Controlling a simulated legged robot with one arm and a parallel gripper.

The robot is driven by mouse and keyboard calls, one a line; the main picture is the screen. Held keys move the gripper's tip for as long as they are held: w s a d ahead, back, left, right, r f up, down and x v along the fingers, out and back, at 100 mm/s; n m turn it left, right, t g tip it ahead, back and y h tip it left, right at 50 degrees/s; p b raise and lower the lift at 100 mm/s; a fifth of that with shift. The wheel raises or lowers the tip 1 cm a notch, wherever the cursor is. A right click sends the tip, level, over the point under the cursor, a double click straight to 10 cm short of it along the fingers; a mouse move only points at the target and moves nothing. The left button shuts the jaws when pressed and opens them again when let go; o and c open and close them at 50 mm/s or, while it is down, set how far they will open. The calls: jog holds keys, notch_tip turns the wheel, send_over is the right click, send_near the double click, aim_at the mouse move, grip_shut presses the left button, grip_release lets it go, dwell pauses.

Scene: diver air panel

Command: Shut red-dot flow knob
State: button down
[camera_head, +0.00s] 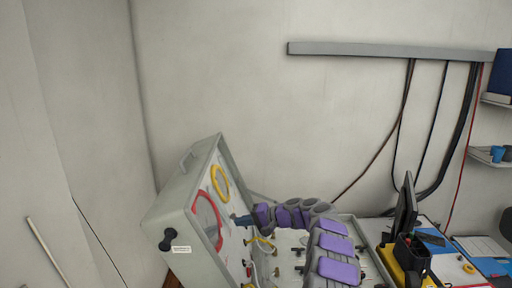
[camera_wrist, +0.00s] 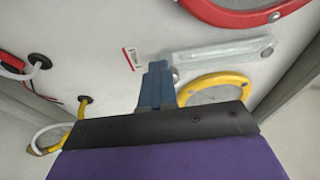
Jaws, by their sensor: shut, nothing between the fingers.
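The air panel is an open grey case, its raised lid (camera_head: 180,200) at the centre left of the head view. My gripper (camera_head: 240,220) is in front of the lid's inner face, near the red ring (camera_head: 206,215) and yellow ring (camera_head: 220,183). In the wrist view my gripper (camera_wrist: 157,72) is shut and empty. Its blue fingertips are beside a grey bar-shaped part (camera_wrist: 222,53) and a white label with a red band (camera_wrist: 131,58); contact cannot be told. I cannot pick out a red-dot flow knob for certain; my arm hides part of the lower panel.
A black knob (camera_head: 168,240) sits on the lid's outer side above a white label (camera_head: 181,250). In the wrist view, a white hose (camera_wrist: 36,68) and a yellow fitting (camera_wrist: 84,101) are at left. A cluttered bench (camera_head: 462,248) stands at right.

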jog(key=shift+a+r+b, duration=0.35)
jog(key=shift+r+b, duration=0.2)
jog(key=shift+b, duration=0.35)
jog(key=shift+a+r, duration=0.1)
jog(key=shift+r, duration=0.2)
jog(key=shift+s+b, duration=0.1)
jog(key=shift+b, duration=0.4)
jog(key=d+r+p, duration=0.1)
jog(key=d+r, duration=0.1)
jog(key=d, duration=0.3)
jog(key=shift+s+d+r, duration=0.15)
jog(key=shift+s+d, duration=0.05)
jog(key=shift+d, duration=0.1)
